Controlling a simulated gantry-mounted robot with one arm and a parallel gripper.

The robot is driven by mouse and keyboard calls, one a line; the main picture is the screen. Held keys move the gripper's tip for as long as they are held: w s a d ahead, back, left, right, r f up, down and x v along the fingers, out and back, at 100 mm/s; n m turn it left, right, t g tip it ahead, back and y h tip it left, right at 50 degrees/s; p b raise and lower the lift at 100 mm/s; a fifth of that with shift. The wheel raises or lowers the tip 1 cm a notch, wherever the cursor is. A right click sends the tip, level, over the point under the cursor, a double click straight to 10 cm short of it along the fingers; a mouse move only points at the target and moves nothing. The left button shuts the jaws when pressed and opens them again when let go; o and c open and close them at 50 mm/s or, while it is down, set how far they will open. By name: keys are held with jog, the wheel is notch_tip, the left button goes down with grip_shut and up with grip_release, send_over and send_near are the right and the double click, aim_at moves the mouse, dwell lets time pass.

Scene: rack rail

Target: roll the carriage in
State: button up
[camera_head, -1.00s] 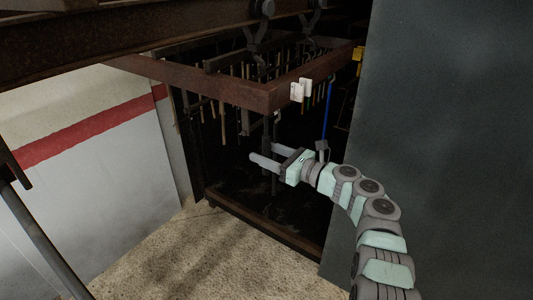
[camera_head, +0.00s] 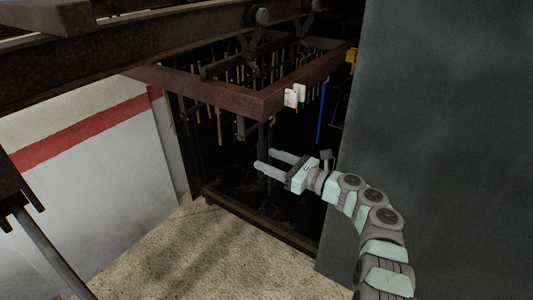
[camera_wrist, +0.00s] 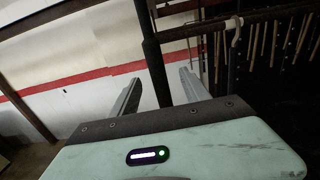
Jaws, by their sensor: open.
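The carriage is a rusty rectangular frame (camera_head: 240,100) hung under an overhead rail (camera_head: 130,50) by roller hangers (camera_head: 258,18). Many thin rods hang inside it. A dark upright bar (camera_head: 262,134) hangs below the near part of the frame; it also shows in the wrist view (camera_wrist: 151,50). My gripper (camera_head: 264,160) is open, with its two grey fingers pointing left at the bar's lower part. In the wrist view the bar runs down between the fingers (camera_wrist: 160,80). I cannot tell whether either finger touches it.
A dark booth with a low sill (camera_head: 262,222) stands behind and below the carriage. A large grey panel (camera_head: 440,110) fills the right side, close to my arm. A white wall with a red stripe (camera_head: 85,135) stands at left. The floor (camera_head: 190,250) in front is clear.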

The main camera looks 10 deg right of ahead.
jog(key=p+v, duration=0.4)
jog(key=v, duration=0.2)
jog(key=shift+p, duration=0.3)
